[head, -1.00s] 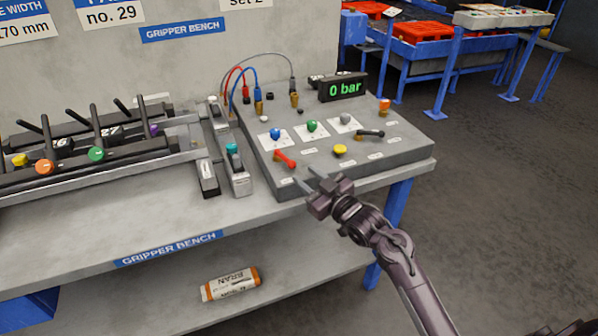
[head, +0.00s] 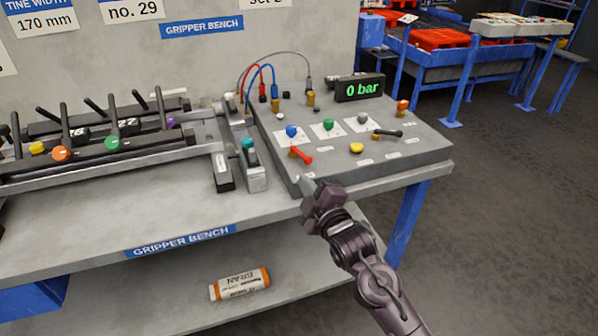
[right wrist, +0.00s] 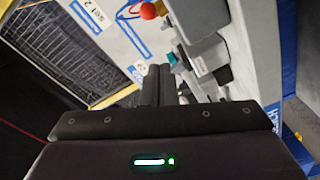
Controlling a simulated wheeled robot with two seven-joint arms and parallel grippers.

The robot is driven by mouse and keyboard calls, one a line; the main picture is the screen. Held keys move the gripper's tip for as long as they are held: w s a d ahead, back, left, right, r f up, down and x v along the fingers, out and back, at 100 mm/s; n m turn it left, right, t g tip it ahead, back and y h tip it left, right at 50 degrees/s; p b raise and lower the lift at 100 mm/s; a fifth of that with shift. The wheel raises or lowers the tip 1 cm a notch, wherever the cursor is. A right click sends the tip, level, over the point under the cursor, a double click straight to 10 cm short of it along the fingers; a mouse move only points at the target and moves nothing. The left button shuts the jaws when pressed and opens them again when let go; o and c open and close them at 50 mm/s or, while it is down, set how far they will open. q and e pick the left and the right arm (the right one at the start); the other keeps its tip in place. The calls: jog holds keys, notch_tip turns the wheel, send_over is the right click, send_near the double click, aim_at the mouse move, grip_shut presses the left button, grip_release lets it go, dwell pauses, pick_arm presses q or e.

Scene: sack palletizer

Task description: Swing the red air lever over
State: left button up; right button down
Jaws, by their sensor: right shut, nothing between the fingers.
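The red air lever (head: 301,155) sits on the sloped grey control panel (head: 400,164), below the blue knob, its red handle pointing toward the lower right. My right gripper (head: 308,183) is just in front of the lever, at the panel's front edge, apart from the handle in the picture. Its fingers are together and empty; they also show closed in the right wrist view (right wrist: 158,84). A red round end (right wrist: 149,11), apparently the lever's, shows at the top there. The pressure display (head: 360,88) reads 0 bar. My left gripper is not in view.
Blue (head: 291,131), green (head: 328,125) and grey (head: 362,118) knobs, a yellow button (head: 356,148) and a black lever (head: 388,134) share the panel. Hoses rise behind. A rail with coloured knobs stands left. The bench front (head: 170,210) is clear.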

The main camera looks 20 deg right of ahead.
aim_at(297, 174)
jog(key=w+n, duration=0.1)
jog(key=w, duration=0.1)
jog(key=w+a, duration=0.1)
jog(key=w, duration=0.2)
jog(key=w+a+n, duration=0.1)
jog(key=w, duration=0.1)
jog(key=shift+w+a+n+h+p, duration=0.15)
jog(key=shift+w+n+h+p, duration=0.15)
jog(key=shift+w+h+p, duration=0.1)
jog(key=d, duration=0.2)
jog(key=w+d, duration=0.1)
jog(key=shift+w+f+p, duration=0.1)
jog(key=shift+f+p, duration=0.25)
jog(key=shift+p, duration=0.05)
jog(key=shift+w+d+f, duration=0.1)
jog(key=shift+d+f, duration=0.05)
jog(key=shift+d, duration=0.25)
